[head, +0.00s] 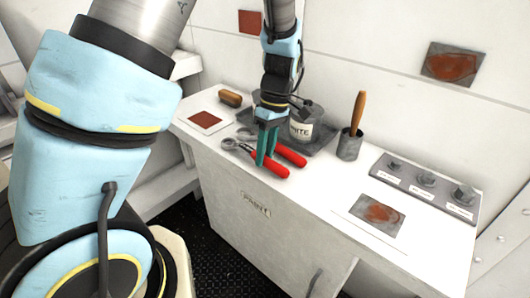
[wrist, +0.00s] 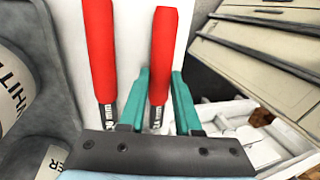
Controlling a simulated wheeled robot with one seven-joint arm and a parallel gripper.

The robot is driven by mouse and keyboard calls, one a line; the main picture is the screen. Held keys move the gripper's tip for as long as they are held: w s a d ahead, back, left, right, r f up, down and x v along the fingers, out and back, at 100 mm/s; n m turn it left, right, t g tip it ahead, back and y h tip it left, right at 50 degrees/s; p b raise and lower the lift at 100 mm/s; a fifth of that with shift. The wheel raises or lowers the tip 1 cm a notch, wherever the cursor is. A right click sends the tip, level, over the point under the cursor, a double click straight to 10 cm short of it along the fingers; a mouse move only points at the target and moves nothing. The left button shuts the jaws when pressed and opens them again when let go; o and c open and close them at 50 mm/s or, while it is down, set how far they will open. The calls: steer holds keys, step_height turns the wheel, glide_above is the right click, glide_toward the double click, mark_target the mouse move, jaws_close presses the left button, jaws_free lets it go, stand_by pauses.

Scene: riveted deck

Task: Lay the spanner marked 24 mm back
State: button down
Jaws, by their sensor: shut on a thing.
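Two spanners with red handles are by the front of the white bench (head: 330,190). My gripper (head: 266,150), with teal fingers, is shut on the handle of the nearer spanner (head: 271,167); in the wrist view this is the right red handle (wrist: 163,50), between the fingers (wrist: 162,95). Its small upside-down label seems to read 24 mm, but is hard to make out. The other spanner (head: 291,155) lies just beside it, clear of the fingers; its handle is on the left in the wrist view (wrist: 101,50). I cannot tell if the held spanner touches the bench.
A labelled tin (head: 301,128) stands on a dark tray behind my gripper. A pot with a wooden-handled tool (head: 349,147) and a grey rack with several pegs (head: 428,185) stand to the right. A rusty plate (head: 377,214) lies on the bench. A brush (head: 230,98) lies at the back left.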

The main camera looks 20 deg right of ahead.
steer(key=shift+f, duration=0.1)
steer(key=c, duration=0.5)
jaws_free()
steer(key=b+v, duration=0.2)
steer(key=v, duration=0.9)
steer(key=shift+a, duration=0.1)
steer(key=a+f+m+t+h, duration=0.1)
steer(key=a+m, duration=0.1)
steer(key=a, duration=0.7)
steer(key=a+f+m+t+h, duration=0.1)
steer(key=a+m, duration=0.1)
steer(key=a, duration=0.7)
steer(key=a+f+m+t, duration=0.1)
steer(key=a+f+m, duration=0.1)
steer(key=a, duration=0.7)
steer(key=shift+a+m+h, duration=0.4)
steer(key=shift+m, duration=0.2)
